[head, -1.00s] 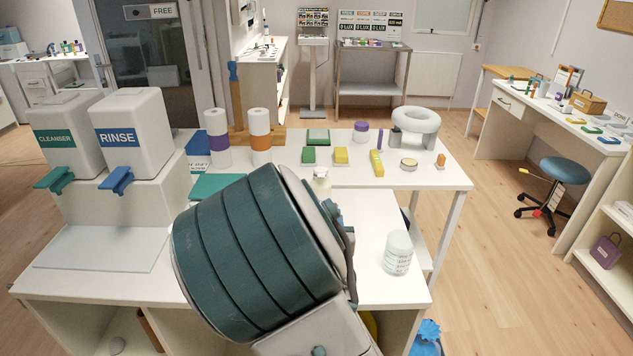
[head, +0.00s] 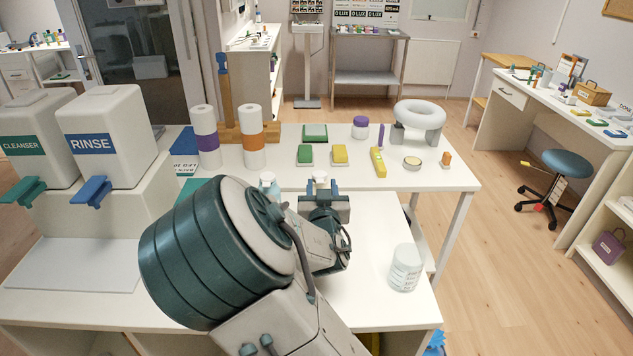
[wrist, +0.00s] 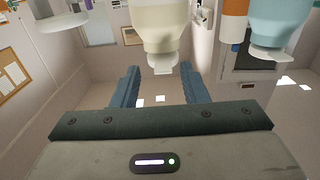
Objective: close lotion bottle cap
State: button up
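A cream bottle (wrist: 165,22) with a white cap (wrist: 162,58) hangs upside down in the wrist view, which shows the room inverted. I take it for the lotion bottle; no label is readable. Its cap lies in line with the gap between my gripper's fingers (wrist: 161,78), just beyond the tips, apart from both. My gripper is open and empty. I cannot tell how far the cap's lid stands open. In the head view the white cap (head: 319,177) shows just behind my gripper (head: 325,198), which hides most of the bottle.
A pale blue bottle (wrist: 283,28) with a white cap stands close beside the cream one. Rinse (head: 112,142) and cleanser (head: 35,145) dispensers stand left.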

jog(key=shift+w+a, duration=0.1)
jog(key=shift+w, duration=0.05)
jog(key=shift+a, duration=0.1)
jog(key=shift+a, duration=0.1)
grip_shut()
jog(key=shift+f, duration=0.1)
